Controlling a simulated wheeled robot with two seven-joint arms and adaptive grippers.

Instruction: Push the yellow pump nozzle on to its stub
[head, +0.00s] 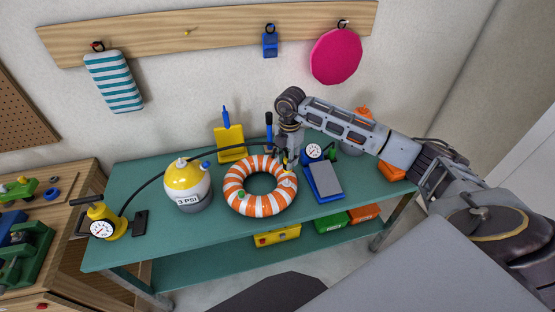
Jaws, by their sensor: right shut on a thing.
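An orange-and-white striped swim ring (234,188) lies on the green table. My right gripper (284,162) is over the ring's far right part, pointing down. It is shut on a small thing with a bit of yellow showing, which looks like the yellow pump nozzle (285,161). The fingers hide most of it. A black hose runs from the yellow pump with a gauge (103,228) at the left, over the ball, toward the gripper. I cannot make out the stub clearly, nor whether the nozzle touches it. My left gripper is not in view.
A yellow-and-white ball marked 3 PSI (184,178) stands left of the ring. A blue-grey foot pump (324,180) and blue gauge (313,151) are close on the right. A yellow stand (230,143) is behind.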

